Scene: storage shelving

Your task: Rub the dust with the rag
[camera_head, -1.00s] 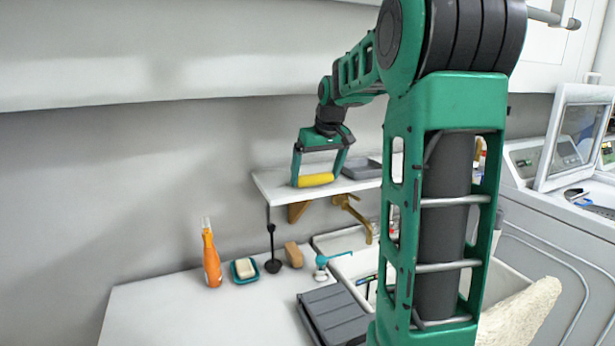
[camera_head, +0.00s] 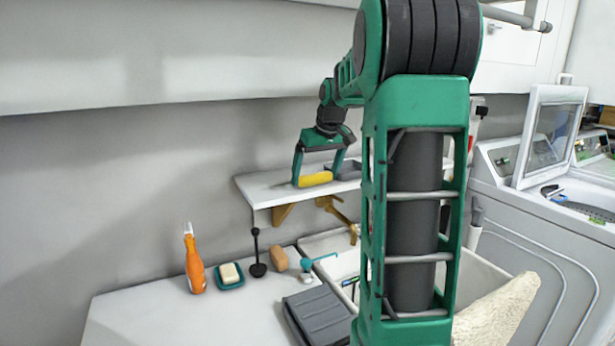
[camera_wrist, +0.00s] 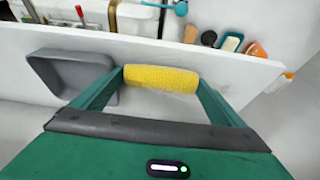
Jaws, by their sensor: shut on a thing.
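My gripper (camera_head: 316,179) is shut on a rolled yellow rag (camera_head: 314,180), held across between its two fingers. The rag is at the white wall shelf (camera_head: 262,190), low over or touching its top; I cannot tell which. In the wrist view the rag (camera_wrist: 160,78) spans both fingertips above the white shelf (camera_wrist: 225,72). A faint greyish patch, perhaps dust, shows on the shelf just beside the rag; most of it is hidden or too faint to make out.
A grey tray (camera_wrist: 62,72) lies on the shelf close beside my gripper. A washing machine (camera_head: 540,215) stands at right.

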